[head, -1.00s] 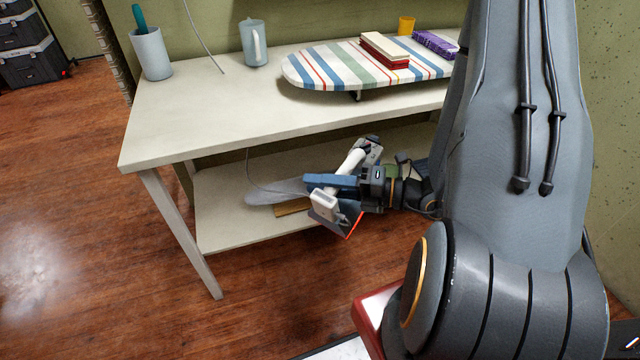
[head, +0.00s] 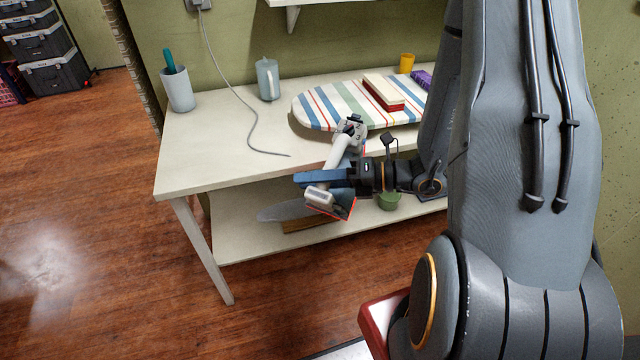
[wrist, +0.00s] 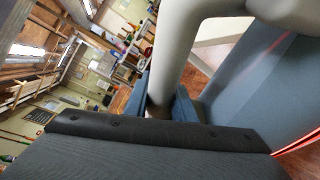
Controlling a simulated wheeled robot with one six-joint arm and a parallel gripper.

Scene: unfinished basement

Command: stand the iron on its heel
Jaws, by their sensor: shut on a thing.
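The iron (head: 340,150) has a white handle and a blue-grey body with a red edge. My gripper (head: 312,179) is shut on its white handle, with the blue fingers around it. In the head view the iron is tilted in the air in front of the table's front edge. In the wrist view the handle (wrist: 178,55) passes between the fingers, with the blue-grey body (wrist: 255,90) at the right. The fingers and wrist hide part of the iron in the head view.
The white table (head: 215,140) carries a striped ironing board (head: 345,108) with a red-and-white block (head: 383,93). A green bowl (head: 389,201) is on the lower shelf. The tabletop's front left is clear.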

